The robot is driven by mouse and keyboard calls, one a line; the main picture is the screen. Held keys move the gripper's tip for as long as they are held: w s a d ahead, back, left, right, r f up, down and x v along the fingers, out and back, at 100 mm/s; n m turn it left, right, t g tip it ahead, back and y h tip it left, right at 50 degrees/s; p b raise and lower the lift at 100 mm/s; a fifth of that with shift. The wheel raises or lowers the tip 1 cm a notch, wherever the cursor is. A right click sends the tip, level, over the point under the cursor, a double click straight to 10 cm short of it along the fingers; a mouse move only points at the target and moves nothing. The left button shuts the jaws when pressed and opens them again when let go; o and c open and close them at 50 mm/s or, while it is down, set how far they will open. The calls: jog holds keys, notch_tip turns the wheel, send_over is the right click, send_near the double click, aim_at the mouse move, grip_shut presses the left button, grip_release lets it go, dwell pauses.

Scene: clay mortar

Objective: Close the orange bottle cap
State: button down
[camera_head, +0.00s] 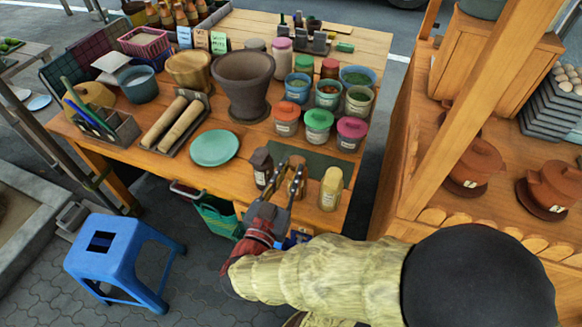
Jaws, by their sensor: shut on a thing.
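A small orange-brown bottle (303,186) stands on the near part of the wooden table, between a dark brown bottle (261,160) and a yellow bottle (331,190). My gripper (289,170) reaches up from below. Its two dark fingers are at the orange-brown bottle and partly cover it, and appear shut on it around its upper part. The bottle looks upright. Its cap is largely hidden by the fingers, and I cannot tell how it sits.
A green mat (315,163) lies behind the bottles. Lidded jars, with orange (286,114), green (318,122) and pink (351,130) lids, stand behind it. A teal plate (214,148) and a large clay mortar (242,85) are to the left. A wooden shelf (400,140) bounds the right.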

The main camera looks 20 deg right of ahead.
jog(key=shift+f, duration=0.15)
dwell(0.4)
jog(key=c, duration=1.7)
grip_release()
jog(key=v, duration=1.2)
jog(key=shift+f, duration=0.3)
jog(key=shift+c, duration=0.2)
